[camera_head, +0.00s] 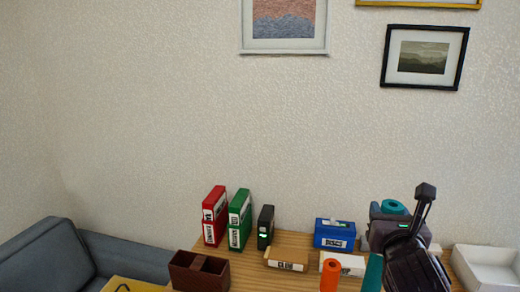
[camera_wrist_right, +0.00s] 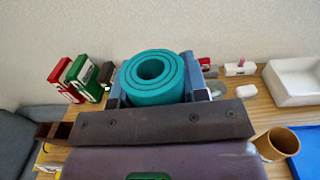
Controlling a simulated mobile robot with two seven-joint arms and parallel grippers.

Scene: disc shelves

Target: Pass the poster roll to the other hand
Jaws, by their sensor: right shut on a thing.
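A teal poster roll (camera_wrist_right: 155,74) with a hollow, spiral-wound end stands between the two fingers of my right gripper (camera_wrist_right: 158,92) in the right wrist view. The gripper is shut on it. In the head view my right gripper (camera_head: 396,226) is at the right, over the desk, with the round top of the teal roll (camera_head: 394,206) showing above it. A lower stretch of teal shows beside my dark arm; the rest of the roll is hidden. My left gripper is not in view.
On the desk (camera_head: 295,243) stand red (camera_head: 214,215) and green (camera_head: 239,218) binders, a black box (camera_head: 265,227), a blue box (camera_head: 334,234) and an orange cylinder (camera_head: 330,275). A brown divided box (camera_head: 184,272) is at front left, a white tray (camera_head: 485,265) at right. A tan cup (camera_wrist_right: 280,143) is near.

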